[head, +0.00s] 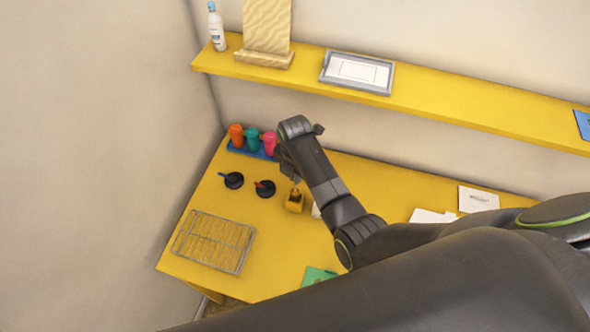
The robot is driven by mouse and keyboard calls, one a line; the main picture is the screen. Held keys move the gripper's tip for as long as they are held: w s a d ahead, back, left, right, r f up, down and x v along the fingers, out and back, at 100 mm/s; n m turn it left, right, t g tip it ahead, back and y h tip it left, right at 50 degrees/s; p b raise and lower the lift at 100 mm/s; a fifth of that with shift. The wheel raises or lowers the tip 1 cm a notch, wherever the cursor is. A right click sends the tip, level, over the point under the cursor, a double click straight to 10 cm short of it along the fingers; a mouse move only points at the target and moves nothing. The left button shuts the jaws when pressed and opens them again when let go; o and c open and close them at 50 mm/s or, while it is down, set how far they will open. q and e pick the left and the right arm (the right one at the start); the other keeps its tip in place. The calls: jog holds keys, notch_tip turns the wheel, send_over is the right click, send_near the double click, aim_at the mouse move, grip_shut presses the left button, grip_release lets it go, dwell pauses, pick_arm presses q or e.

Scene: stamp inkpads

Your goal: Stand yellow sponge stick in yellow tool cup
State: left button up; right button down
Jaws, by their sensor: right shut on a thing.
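My right arm reaches in from the right, and its right gripper (294,178) points down over the table, mostly hidden behind my own arm. It is shut on a thin thing, probably the yellow sponge stick, of which too little shows to be sure. Just below the gripper in the picture stands a small yellow holder (295,206) with a dark top, which looks like the yellow tool cup. I cannot tell whether the held thing is above it or in it. My left gripper is not in view.
Two black round holders (265,189), with red and blue sticks, stand left of the yellow one. Orange, teal and pink containers (236,134) stand on a blue tray (238,150) behind. A wire rack (214,242) lies front left. White papers (478,199) lie right.

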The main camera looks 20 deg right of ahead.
aim_at(295, 191)
jog(key=shift+f+b, duration=1.4)
jog(key=shift+f, duration=1.2)
jog(key=c, duration=1.5)
grip_release()
